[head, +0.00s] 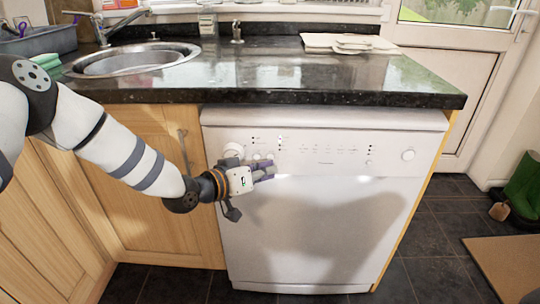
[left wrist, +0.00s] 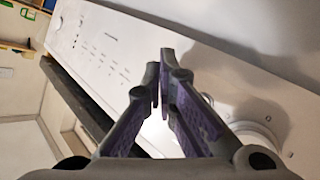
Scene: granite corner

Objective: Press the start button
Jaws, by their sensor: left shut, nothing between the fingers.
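A white dishwasher (head: 320,235) stands under the dark counter with its door closed. Its control panel (head: 330,143) has a row of small marks and buttons, a round knob (head: 234,150) at the left and a round button (head: 408,154) at the right. I cannot tell which is the start button. My left gripper (head: 268,170) is shut and empty in front of the panel's left part, just right of the knob. In the left wrist view its fingertips (left wrist: 160,65) meet in front of the white panel (left wrist: 130,35); contact is unclear. The knob (left wrist: 255,138) is partly hidden by a finger.
The granite counter (head: 270,78) overhangs the panel. A steel sink (head: 135,60) and folded cloths (head: 345,43) are on top. A wooden cabinet door (head: 150,215) with a handle (head: 185,150) is left of the dishwasher. The dark tiled floor (head: 430,235) at the right is partly clear.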

